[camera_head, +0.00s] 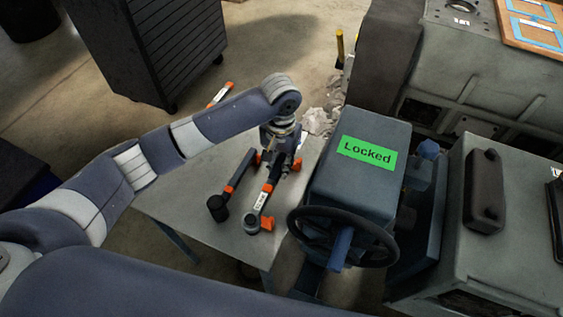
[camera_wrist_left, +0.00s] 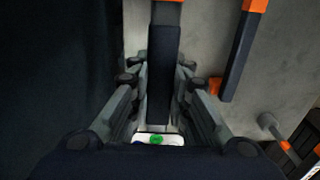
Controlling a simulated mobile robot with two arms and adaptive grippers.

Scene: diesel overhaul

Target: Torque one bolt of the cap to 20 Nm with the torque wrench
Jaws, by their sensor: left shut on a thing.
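My left gripper (camera_head: 277,166) is over the grey table, pointing down. It is shut on the dark handle of a wrench (camera_head: 262,202) with orange bands, a white label and a round grey head toward the near table edge. In the left wrist view the fingers (camera_wrist_left: 161,66) close on both sides of that dark handle (camera_wrist_left: 163,90). I cannot tell whether the wrench is lifted off the table. A second wrench (camera_head: 237,174) with a black head lies just left of it, also seen in the left wrist view (camera_wrist_left: 240,50). I cannot make out the cap or its bolts. My right gripper is out of view.
The table (camera_head: 180,205) has bare room at its left. Right of it stands a grey-blue box with a green "Locked" sign (camera_head: 367,152) and a black handwheel (camera_head: 343,236). A large grey engine block (camera_head: 460,75) is behind. A dark cabinet (camera_head: 150,45) stands at the back left.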

